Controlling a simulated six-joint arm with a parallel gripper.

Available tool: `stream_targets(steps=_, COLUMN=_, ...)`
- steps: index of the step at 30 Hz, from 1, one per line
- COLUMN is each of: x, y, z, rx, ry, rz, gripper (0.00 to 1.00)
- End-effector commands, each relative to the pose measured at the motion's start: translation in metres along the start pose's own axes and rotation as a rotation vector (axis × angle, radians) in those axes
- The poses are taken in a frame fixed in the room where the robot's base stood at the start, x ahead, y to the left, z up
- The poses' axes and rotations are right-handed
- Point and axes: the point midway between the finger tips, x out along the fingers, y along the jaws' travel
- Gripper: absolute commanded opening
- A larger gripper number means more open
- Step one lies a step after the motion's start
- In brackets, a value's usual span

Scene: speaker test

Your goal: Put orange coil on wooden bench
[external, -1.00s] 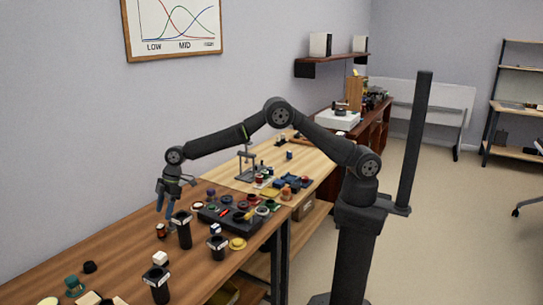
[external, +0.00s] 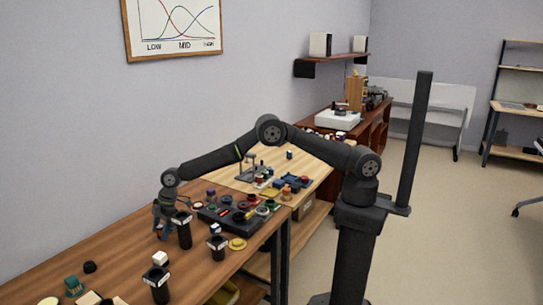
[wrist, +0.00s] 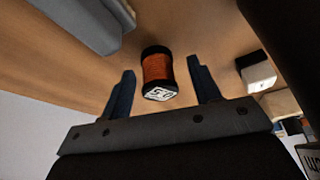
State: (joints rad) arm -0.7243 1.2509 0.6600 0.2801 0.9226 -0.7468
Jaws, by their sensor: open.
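The orange coil (wrist: 158,69) is a copper-orange winding with black ends and a white label on one end. In the wrist view it sits on the brown wooden surface and appears between my two blue fingers, with a gap on each side. My gripper (wrist: 160,66) is open and empty. In the external view my gripper (external: 164,228) points down, low over the brown wooden bench (external: 125,250); the coil is mostly hidden there by the gripper. A lighter wooden bench (external: 312,166) stands beyond it.
A black cup (external: 184,232) stands close to the right of my gripper. A dark tray (external: 215,219) with several small parts lies further right. More black cups (external: 158,284) stand nearer the camera.

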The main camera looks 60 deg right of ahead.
Motion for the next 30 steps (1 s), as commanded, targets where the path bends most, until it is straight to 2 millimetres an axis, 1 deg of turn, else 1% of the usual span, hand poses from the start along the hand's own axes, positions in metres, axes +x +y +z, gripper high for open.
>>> stream_targets(steps=1, x=0.0, y=0.0, z=0.0, rx=0.0, ry=0.0, rz=0.0, gripper=0.51)
stream_targets(steps=7, x=0.0, y=0.0, z=0.0, rx=0.0, ry=0.0, rz=0.0, gripper=0.11)
stream_targets(steps=9, x=0.0, y=0.0, z=0.0, rx=0.0, ry=0.0, rz=0.0, gripper=0.04)
stream_targets(steps=16, x=-0.001, y=0.0, z=-0.001, rx=0.0, ry=0.0, rz=0.0, gripper=0.04)
stream_targets(steps=20, x=-0.008, y=0.0, z=-0.004, rx=0.0, ry=0.002, rz=0.001, gripper=0.04)
stream_targets(steps=23, x=-0.018, y=0.0, z=-0.008, rx=-0.001, ry=0.002, rz=0.002, gripper=0.04)
stream_targets(steps=27, x=-0.041, y=0.001, z=-0.017, rx=-0.001, ry=0.003, rz=0.002, gripper=0.04)
stream_targets(steps=30, x=-0.058, y=0.011, z=-0.003, rx=0.004, ry=0.0, rz=0.002, gripper=0.04)
